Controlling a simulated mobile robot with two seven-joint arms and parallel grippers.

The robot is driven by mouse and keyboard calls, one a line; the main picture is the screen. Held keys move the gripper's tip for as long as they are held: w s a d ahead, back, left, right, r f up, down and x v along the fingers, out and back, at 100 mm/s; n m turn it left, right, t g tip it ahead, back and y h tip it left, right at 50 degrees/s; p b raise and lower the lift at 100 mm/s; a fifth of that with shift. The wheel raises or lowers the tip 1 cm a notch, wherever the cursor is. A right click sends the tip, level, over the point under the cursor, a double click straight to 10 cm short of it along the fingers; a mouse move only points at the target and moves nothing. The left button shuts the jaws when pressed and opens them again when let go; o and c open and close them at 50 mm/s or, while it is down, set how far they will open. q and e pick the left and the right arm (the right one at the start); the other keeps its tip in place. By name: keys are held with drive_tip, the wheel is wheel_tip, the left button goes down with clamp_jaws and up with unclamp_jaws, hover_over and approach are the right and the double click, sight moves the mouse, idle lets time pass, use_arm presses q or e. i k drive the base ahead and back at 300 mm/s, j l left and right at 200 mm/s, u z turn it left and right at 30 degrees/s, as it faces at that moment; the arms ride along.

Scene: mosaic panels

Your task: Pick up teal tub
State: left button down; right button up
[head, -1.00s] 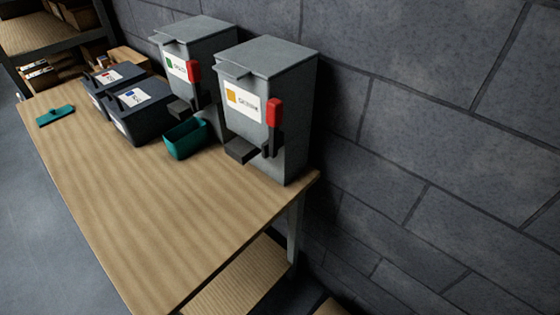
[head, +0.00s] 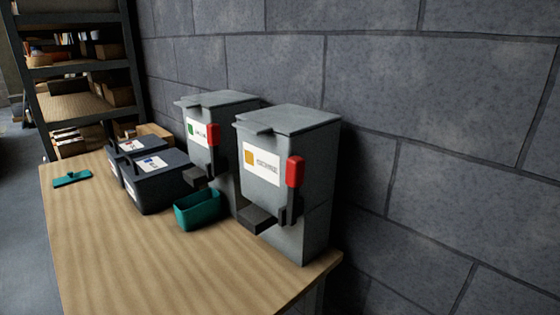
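The teal tub (head: 198,211) is a small open-topped container standing upright on the wooden table (head: 120,245). It sits in front of the two grey dispensers, beside the dark bins, and looks empty inside as far as I can see. Neither of my grippers shows in the head view.
Two grey dispensers with red levers, a near one (head: 285,180) and a far one (head: 215,140), stand against the block wall. Dark handled bins (head: 155,185) stand left of the tub. A flat teal tool (head: 72,179) lies at the far left. The table's front is clear.

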sight(191, 211)
drive_tip(key=j, duration=1.3)
drive_tip(key=j+z, duration=0.3)
drive_tip(key=j, duration=0.65)
drive_tip(key=j+z, duration=0.25)
drive_tip(key=j, duration=0.65)
drive_tip(key=k, duration=0.05)
